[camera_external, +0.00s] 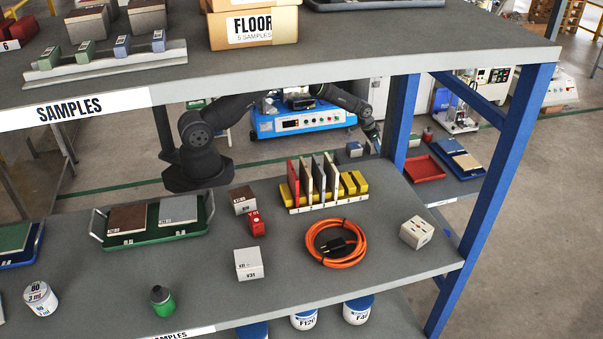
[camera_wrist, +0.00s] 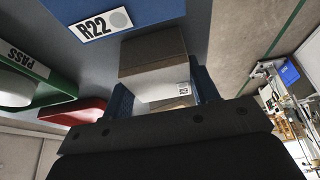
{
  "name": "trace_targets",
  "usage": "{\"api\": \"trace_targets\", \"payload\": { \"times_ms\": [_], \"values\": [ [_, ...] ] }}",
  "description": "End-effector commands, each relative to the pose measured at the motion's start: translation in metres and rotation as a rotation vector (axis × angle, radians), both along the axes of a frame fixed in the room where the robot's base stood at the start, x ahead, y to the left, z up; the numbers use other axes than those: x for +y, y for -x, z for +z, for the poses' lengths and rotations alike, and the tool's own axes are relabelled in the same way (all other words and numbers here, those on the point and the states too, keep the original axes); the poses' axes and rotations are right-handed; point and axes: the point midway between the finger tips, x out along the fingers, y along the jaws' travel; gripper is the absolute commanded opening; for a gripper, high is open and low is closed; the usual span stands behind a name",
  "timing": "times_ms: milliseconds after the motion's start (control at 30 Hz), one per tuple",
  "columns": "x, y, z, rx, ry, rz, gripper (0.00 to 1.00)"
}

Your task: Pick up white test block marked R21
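My gripper (camera_external: 373,136) is low at the far table behind the shelf, close to a small pale block (camera_external: 354,149). In the wrist view my gripper (camera_wrist: 164,90) has its blue fingers on either side of a block (camera_wrist: 157,54) with a grey-brown face and a whitish labelled face. No clear gap shows between fingers and block, but I cannot tell whether they grip it. The label is too small to read fully. A white block (camera_external: 249,264) with dark marking stands on the near shelf; another white block (camera_external: 416,232) is farther right.
In the wrist view a blue surface labelled R22 (camera_wrist: 143,14) is beyond the block. A red tray (camera_wrist: 75,112) and a green tray marked PASS (camera_wrist: 52,88) are at left. The external view shows a blue shelf post (camera_external: 490,200) and a red tray (camera_external: 423,169) right of my gripper.

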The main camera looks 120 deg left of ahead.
Motion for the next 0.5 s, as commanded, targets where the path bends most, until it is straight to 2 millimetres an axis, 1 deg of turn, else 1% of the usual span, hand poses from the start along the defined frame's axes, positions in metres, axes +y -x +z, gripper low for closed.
{"api": "trace_targets", "payload": {
  "times_ms": [33, 100, 133, 367, 500],
  "values": [
    [0.0, 0.0001, 0.0001, 0.0, 0.0, 0.0, 0.35],
    [0.0001, 0.0002, 0.0001, 0.0, 0.0, 0.0, 0.21],
    [0.0005, -0.0002, 0.001, -0.001, -0.001, 0.0, 0.2],
    [0.0006, -0.0001, 0.0019, -0.001, -0.001, 0.0, 0.2],
    [0.0006, -0.0003, 0.0094, -0.001, -0.001, 0.0, 0.2]
  ]
}}
